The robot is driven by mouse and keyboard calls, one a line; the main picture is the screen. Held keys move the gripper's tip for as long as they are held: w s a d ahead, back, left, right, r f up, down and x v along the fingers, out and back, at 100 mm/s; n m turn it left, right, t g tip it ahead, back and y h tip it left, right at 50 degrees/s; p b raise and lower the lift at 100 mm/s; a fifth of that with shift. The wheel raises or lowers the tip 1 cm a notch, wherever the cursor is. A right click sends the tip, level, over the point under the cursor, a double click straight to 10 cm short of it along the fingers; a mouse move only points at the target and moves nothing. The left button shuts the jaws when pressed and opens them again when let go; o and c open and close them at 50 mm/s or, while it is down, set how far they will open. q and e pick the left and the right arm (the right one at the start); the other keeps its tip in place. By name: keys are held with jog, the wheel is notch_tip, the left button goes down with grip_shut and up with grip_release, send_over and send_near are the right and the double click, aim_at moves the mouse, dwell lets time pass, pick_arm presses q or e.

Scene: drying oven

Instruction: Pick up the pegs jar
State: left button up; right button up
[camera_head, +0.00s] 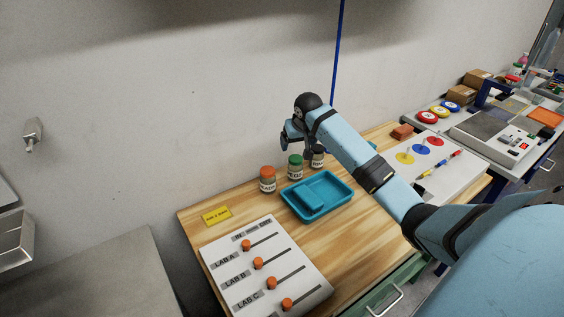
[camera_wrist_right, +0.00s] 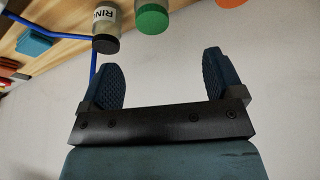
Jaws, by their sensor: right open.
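Three labelled jars stand in a row at the back of the wooden table: an orange-lidded jar (camera_head: 267,181), a green-lidded jar (camera_head: 295,169) and a black-lidded jar (camera_head: 318,160). I cannot read in these frames which one says pegs. My left gripper is out of view.
A teal tray (camera_head: 335,205) holding a teal block lies just in front of the jars. A slider board (camera_head: 250,290) and a yellow label (camera_head: 216,215) lie to the left. A wall stands close behind the jars.

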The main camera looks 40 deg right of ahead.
aim_at(296, 159)
jog(key=x, duration=0.7)
jog(key=shift+s+d, duration=0.2)
jog(key=shift+w+d+f, duration=0.1)
jog(key=shift+w+f, duration=0.05)
jog(key=shift+f, duration=0.25)
jog(key=x, duration=0.5)
jog(key=shift+d, duration=0.35)
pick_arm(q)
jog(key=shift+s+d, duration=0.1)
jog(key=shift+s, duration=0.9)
pick_arm(e)
jog(key=shift+c, duration=0.5)
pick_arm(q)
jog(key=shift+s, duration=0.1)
pick_arm(e)
jog(key=c, duration=0.9)
